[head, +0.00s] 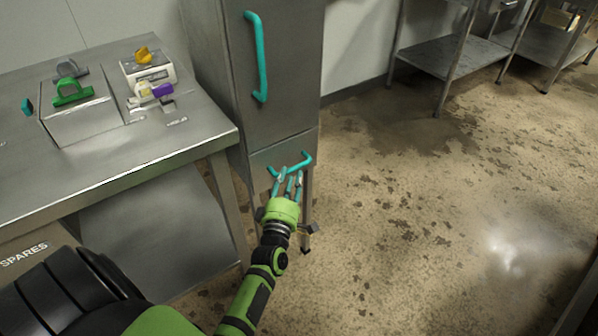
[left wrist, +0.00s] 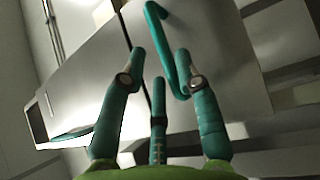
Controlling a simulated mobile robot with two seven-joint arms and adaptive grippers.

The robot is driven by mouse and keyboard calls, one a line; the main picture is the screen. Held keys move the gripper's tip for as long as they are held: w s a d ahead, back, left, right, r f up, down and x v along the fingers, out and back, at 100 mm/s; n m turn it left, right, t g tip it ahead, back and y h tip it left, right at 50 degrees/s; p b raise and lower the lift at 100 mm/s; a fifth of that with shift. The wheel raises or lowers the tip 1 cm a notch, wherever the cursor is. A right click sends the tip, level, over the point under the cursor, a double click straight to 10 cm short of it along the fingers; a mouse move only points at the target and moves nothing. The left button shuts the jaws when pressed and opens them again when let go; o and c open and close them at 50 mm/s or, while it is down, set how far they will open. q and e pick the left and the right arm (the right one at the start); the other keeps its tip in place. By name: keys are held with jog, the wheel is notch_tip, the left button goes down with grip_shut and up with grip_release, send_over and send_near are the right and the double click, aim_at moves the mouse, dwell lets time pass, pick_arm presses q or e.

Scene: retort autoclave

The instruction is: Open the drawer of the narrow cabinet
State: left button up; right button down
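The narrow grey steel cabinet (head: 285,90) stands in the upper middle of the head view, with a long teal handle (head: 261,60) on its tall door. The drawer (head: 262,162) below that door appears shut and has a teal bar handle (head: 303,163). My left gripper (head: 287,178) is at the drawer front, its teal fingers spread and overlapping the handle in the picture. In the left wrist view the fingers (left wrist: 160,68) are apart, with the drawer handle (left wrist: 163,30) running between and beyond their tips. I cannot tell whether they touch it. My right gripper is not in view.
A steel table (head: 170,145) stands left of the cabinet, bearing a box with a green handle (head: 72,92), a yellow knob (head: 143,55) and a purple part (head: 162,89). A SPARES box (head: 25,255) is below. The floor to the right is open; steel shelving (head: 450,55) stands behind.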

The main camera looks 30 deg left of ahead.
aim_at(293, 170)
pick_arm(q)
jog(key=shift+x, duration=2.15)
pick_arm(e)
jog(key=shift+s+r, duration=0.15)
pick_arm(q)
jog(key=shift+f, duration=0.1)
